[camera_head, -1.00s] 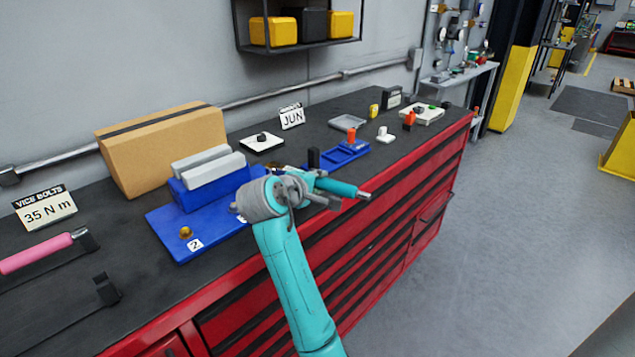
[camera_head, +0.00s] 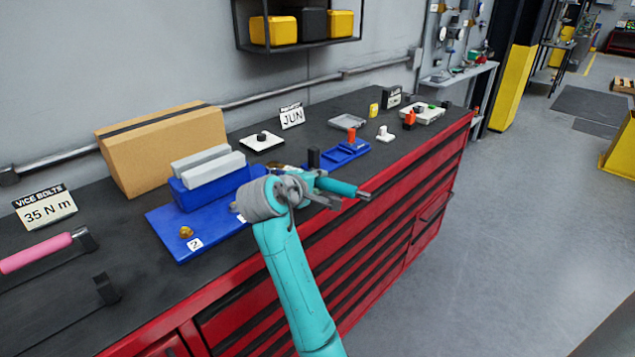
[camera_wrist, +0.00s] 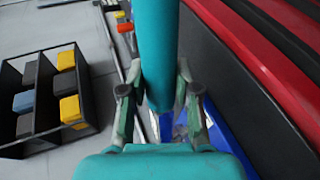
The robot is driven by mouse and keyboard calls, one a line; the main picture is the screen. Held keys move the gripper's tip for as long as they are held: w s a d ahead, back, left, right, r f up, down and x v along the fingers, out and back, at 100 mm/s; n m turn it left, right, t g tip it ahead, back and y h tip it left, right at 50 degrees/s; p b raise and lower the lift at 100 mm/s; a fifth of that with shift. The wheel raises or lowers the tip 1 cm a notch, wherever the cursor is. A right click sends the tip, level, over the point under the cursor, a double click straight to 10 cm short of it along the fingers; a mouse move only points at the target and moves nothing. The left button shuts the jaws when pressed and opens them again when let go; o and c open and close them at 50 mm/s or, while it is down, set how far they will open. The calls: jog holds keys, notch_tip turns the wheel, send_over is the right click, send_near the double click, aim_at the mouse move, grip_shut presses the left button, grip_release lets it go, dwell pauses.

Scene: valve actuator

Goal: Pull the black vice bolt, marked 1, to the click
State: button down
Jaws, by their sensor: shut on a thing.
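My gripper (camera_head: 316,188) is over the front edge of the bench, right of the blue vice base. It is shut around the teal handle (camera_head: 338,187) of a wrench, whose grey end sticks out to the right. In the wrist view the teal handle (camera_wrist: 156,40) runs between the fingers. The wrench's head and the black vice bolt marked 1 are hidden behind my arm and gripper. The blue vice (camera_head: 192,226) has grey jaws (camera_head: 208,168). A brass bolt (camera_head: 186,231) beside a label 2 (camera_head: 195,244) is on its left part.
A sign (camera_head: 44,205) reads VICE BOLTS 35 N m. A pink-handled wrench (camera_head: 36,252) lies at the left. A cardboard box (camera_head: 160,150) stands behind the vice. A blue tray (camera_head: 350,152) and small parts lie to the right. The floor before the red drawers (camera_head: 400,220) is clear.

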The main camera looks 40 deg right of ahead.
jog(key=shift+f, duration=1)
dwell(0.4)
jog(key=shift+s+a+m+g+h, duration=0.15)
jog(key=shift+a+m+g+h, duration=0.15)
jog(key=shift+a+m+g, duration=0.7)
jog(key=shift+a+g, duration=0.2)
jog(key=shift+g, duration=0.1)
jog(key=shift+a, duration=0.1)
jog(key=shift+a+m+g, duration=1.1)
jog(key=shift+a, duration=0.05)
jog(key=shift+a, duration=0.2)
